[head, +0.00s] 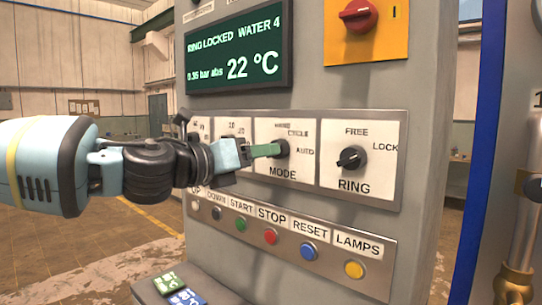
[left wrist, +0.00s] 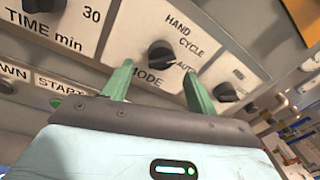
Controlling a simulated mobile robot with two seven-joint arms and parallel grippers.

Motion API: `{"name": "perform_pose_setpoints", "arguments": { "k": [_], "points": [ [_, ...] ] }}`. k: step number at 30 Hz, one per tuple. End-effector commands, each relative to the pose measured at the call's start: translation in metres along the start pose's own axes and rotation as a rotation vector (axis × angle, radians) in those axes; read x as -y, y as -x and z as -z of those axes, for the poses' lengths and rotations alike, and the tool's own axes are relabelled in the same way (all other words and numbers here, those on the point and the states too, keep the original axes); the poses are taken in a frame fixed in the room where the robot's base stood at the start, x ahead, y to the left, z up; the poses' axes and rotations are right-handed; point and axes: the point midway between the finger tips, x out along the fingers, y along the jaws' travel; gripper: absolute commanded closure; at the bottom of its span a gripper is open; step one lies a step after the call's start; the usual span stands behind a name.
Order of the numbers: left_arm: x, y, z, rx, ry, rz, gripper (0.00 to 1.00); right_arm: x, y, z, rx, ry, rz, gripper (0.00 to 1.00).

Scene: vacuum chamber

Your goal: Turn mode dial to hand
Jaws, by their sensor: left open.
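The mode dial (head: 282,148) is a black knob on a white plate marked MODE, with HAND, CYCLE and AUTO around its upper right. It also shows in the left wrist view (left wrist: 160,54). I cannot tell for sure which mark its pointer is on. My left gripper (head: 266,150) reaches in from the left, its green fingers at the dial. In the left wrist view the gripper (left wrist: 157,70) is open, with one finger on each side of the dial and gaps visible. My right gripper is not in view.
The ring dial (head: 352,158) sits right of the mode plate. A row of coloured buttons, including the red stop button (head: 270,237), lies below. Above are a display (head: 238,55) reading RING LOCKED and a red switch (head: 358,14). A blue post (head: 478,150) stands at the right.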

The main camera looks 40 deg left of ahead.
Motion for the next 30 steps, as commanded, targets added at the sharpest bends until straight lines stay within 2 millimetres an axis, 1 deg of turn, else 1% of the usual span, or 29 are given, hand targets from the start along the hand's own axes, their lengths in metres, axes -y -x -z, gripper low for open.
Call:
{"name": "perform_pose_setpoints", "arguments": {
  "k": [1, 3, 10, 15, 23, 24, 26, 30],
  "points": [
    [-0.001, -0.008, 0.003, -0.004, -0.001, -0.002, 0.42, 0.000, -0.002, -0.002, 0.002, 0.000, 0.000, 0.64],
    [-0.001, -0.015, 0.003, -0.004, -0.001, -0.001, 0.42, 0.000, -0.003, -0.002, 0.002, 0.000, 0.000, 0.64],
    [0.000, -0.035, 0.001, -0.002, 0.000, -0.001, 0.42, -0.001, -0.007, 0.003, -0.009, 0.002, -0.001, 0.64],
    [0.000, -0.041, 0.001, -0.001, 0.001, 0.000, 0.42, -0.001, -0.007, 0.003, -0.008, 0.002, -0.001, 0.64],
    [0.001, -0.042, 0.000, 0.000, 0.001, 0.001, 0.42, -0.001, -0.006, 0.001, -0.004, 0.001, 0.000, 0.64],
    [0.001, -0.042, 0.000, 0.000, 0.001, 0.001, 0.43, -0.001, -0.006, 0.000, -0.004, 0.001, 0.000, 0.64],
    [0.001, -0.042, 0.000, 0.000, 0.001, 0.001, 0.51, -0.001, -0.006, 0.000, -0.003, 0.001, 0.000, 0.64],
    [0.000, -0.042, 0.000, 0.000, 0.001, 0.001, 0.69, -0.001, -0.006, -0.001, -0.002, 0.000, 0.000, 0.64]
  ]
}}
